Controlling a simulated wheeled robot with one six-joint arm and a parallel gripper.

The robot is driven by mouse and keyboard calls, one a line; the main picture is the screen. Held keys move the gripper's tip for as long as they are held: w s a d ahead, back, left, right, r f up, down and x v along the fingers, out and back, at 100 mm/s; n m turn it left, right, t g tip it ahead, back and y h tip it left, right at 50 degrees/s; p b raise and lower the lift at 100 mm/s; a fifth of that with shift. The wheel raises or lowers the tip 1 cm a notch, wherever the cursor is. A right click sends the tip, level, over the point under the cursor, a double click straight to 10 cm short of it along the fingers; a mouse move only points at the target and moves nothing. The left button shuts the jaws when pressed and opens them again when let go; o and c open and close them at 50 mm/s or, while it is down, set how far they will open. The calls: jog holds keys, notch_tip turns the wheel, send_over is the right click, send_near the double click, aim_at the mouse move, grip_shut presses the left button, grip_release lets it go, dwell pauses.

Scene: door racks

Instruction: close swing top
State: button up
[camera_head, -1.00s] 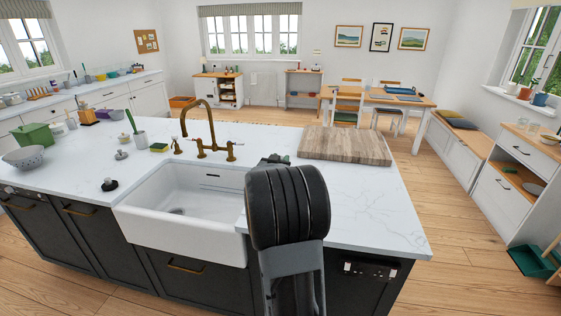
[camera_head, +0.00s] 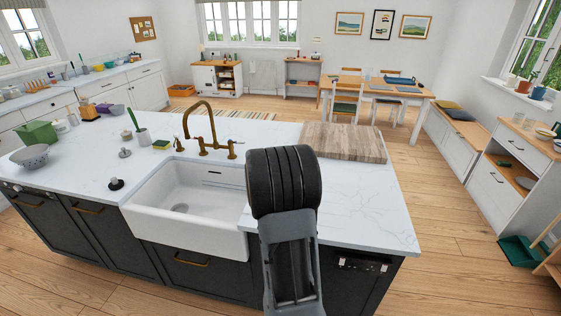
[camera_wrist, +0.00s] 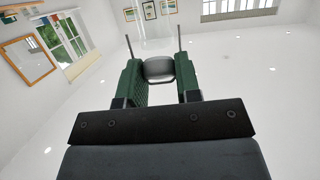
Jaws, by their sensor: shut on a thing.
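My gripper (camera_wrist: 157,72) shows in the wrist view as two green ribbed fingers with thin grey rods at their ends. A rounded grey piece sits between the fingers; I cannot tell whether it is held or part of the gripper. Beyond it, a faint clear glass-like thing (camera_wrist: 153,30) shows between the rods, with only part of its outline visible. In the head view my dark arm hides the gripper over the worktop's right part. I cannot make out a swing top in either view.
The white island worktop (camera_head: 365,205) holds a wooden board (camera_head: 345,142) behind my arm. A white sink (camera_head: 190,200) and brass tap (camera_head: 207,125) lie to the left. A grey colander (camera_head: 30,156) and green box (camera_head: 38,134) stand farther left. Worktop right of my arm is clear.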

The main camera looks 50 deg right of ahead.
jog(key=o, duration=0.9)
jog(key=shift+a, duration=0.1)
jog(key=b+v, duration=0.1)
jog(key=v, duration=1.2)
jog(key=shift+a, duration=0.35)
jog(key=shift+s, duration=0.1)
jog(key=shift+c, duration=0.4)
